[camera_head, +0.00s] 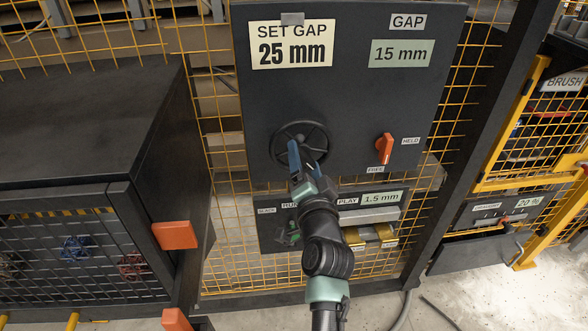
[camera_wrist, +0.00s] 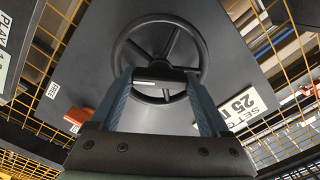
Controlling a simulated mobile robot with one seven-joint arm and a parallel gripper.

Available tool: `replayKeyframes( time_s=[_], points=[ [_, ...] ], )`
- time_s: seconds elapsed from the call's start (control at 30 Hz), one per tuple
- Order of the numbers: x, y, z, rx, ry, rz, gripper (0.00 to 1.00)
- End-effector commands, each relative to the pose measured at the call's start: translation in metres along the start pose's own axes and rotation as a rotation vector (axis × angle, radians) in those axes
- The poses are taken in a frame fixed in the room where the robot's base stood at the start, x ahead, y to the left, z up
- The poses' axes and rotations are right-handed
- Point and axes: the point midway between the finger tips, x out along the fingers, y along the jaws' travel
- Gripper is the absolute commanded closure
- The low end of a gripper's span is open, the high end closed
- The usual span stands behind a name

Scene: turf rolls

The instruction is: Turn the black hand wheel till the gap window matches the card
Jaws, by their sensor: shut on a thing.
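The black hand wheel (camera_head: 274,146) is on the dark panel (camera_head: 350,100). It also shows in the wrist view (camera_wrist: 155,18), with spokes and a dark bar across its lower half. My gripper (camera_head: 302,152) is at the wheel, its blue fingers (camera_wrist: 160,76) shut on it, one on each side of the bar. The exact contact is partly hidden. The card (camera_head: 292,45), above the wheel, reads SET GAP 25 mm. The gap window (camera_head: 402,53) reads 15 mm. The orange lever (camera_head: 385,148) stands nearly upright, its lower end toward the FREE label (camera_head: 375,169); the HELD label (camera_head: 411,141) is at its right.
Below is a smaller panel with a PLAY window (camera_head: 381,197) reading 1.5 mm and brass-coloured blocks (camera_head: 384,233). A dark cabinet (camera_head: 90,120) with orange handles (camera_head: 174,235) stands at left. Yellow mesh surrounds the panel. A BRUSH unit (camera_head: 563,83) is at right.

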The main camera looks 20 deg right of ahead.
Motion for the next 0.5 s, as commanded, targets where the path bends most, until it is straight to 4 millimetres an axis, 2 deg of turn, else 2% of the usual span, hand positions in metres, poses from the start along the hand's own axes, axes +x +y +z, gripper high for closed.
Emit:
replayKeyframes(
  time_s=[0.5],
  points=[
    [0.0022, 0.0032, -0.0063, 0.493, -0.004, 0.002, 1.00]
  ],
)
